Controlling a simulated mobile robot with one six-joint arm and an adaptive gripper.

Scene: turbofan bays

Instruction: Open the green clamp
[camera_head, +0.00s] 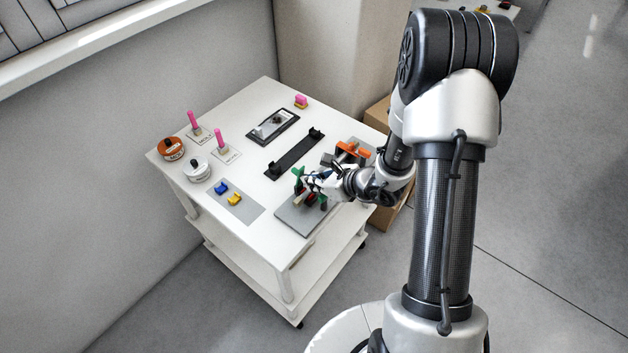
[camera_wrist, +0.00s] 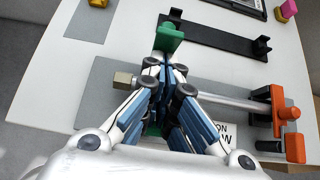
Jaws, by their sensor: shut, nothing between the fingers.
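The green clamp (camera_head: 298,178) stands over the grey plate on the near right part of the white cart. In the wrist view its green top (camera_wrist: 168,38) shows just beyond my fingertips, and a bit of green also shows between the fingers lower down. My gripper (camera_head: 318,182) is right at the clamp, reaching in from the right. In the wrist view my gripper (camera_wrist: 165,68) is shut with nothing held, and it hides much of the clamp. I cannot tell whether the fingers touch the clamp.
An orange clamp (camera_wrist: 283,112) stands right of my gripper, with a metal rod (camera_wrist: 225,101) running toward the fingers. A brass-coloured block (camera_wrist: 124,80) lies left. A black bracket (camera_head: 294,153) lies beyond. Blue (camera_head: 221,187) and yellow (camera_head: 234,199) pieces lie on a grey mat.

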